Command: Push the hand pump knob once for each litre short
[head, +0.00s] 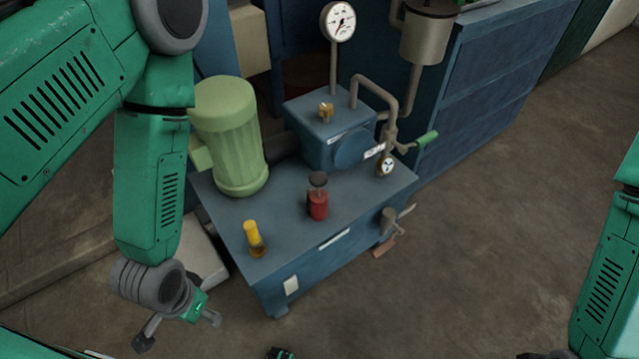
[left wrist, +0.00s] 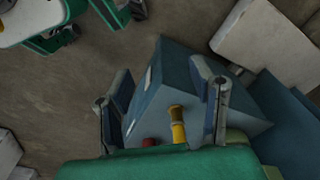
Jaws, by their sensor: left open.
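In the left wrist view, the red body (left wrist: 150,142) shows partly above my gripper housing. A yellow cap (head: 252,233) stands at the tank's near left corner; it also shows in the left wrist view (left wrist: 177,125). My left gripper (head: 178,331) is open and empty, left of the tank and apart from it. Of my right gripper only a small dark part (head: 545,355) shows at the bottom edge.
A green motor (head: 228,130), a blue box (head: 330,125), a large dial gauge (head: 338,20), a small gauge (head: 386,166) and a green-handled valve (head: 426,138) crowd the tank's rear. A tap (head: 390,220) juts from its right side. Floor in front is clear.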

